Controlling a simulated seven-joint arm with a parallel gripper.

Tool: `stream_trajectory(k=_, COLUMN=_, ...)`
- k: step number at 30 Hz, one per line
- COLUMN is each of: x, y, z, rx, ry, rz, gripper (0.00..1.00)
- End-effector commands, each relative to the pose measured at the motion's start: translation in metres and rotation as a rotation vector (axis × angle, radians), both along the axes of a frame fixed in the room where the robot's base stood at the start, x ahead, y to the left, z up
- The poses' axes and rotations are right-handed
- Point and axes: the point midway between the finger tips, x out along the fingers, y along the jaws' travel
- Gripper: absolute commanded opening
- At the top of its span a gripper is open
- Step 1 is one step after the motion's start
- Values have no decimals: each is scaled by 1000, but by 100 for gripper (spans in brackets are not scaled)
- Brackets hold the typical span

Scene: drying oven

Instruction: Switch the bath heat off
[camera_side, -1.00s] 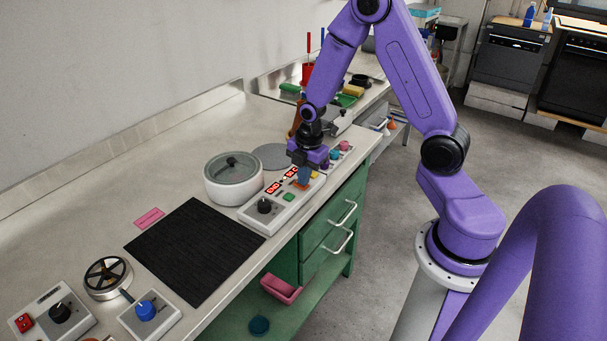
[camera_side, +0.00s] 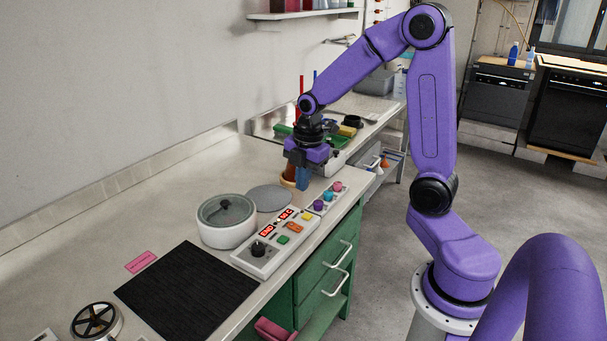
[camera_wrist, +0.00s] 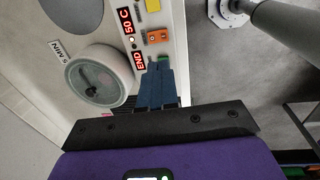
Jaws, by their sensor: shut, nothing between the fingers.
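The bath control panel (camera_side: 270,258) is a pale box on the bench with a black knob (camera_side: 258,249), green (camera_side: 283,240), orange (camera_side: 295,227) and yellow (camera_side: 307,217) buttons, and two red displays. In the wrist view the displays read "50 C" (camera_wrist: 127,20) and "END" (camera_wrist: 139,61). The white lidded bath pot (camera_side: 226,222) stands left of the panel. My gripper (camera_side: 302,186) is shut and empty, its blue fingers pointing down above the panel's far end, apart from the buttons. In the wrist view the fingers partly hide the green button (camera_wrist: 163,58); the orange button (camera_wrist: 157,37) is clear.
A grey disc (camera_side: 268,197) lies behind the pot, and a black mat (camera_side: 188,290) lies nearer. An orange-brown container (camera_side: 289,178) stands close behind my fingers.

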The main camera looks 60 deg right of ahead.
Motion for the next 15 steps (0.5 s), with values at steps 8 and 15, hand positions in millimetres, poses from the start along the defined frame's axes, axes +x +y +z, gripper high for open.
stream_trajectory(k=8, x=-2, y=0, z=16, rx=0, ry=-1, rz=0, gripper=0)
stream_trajectory(k=15, x=-2, y=0, z=16, rx=0, ry=0, rz=0, gripper=0)
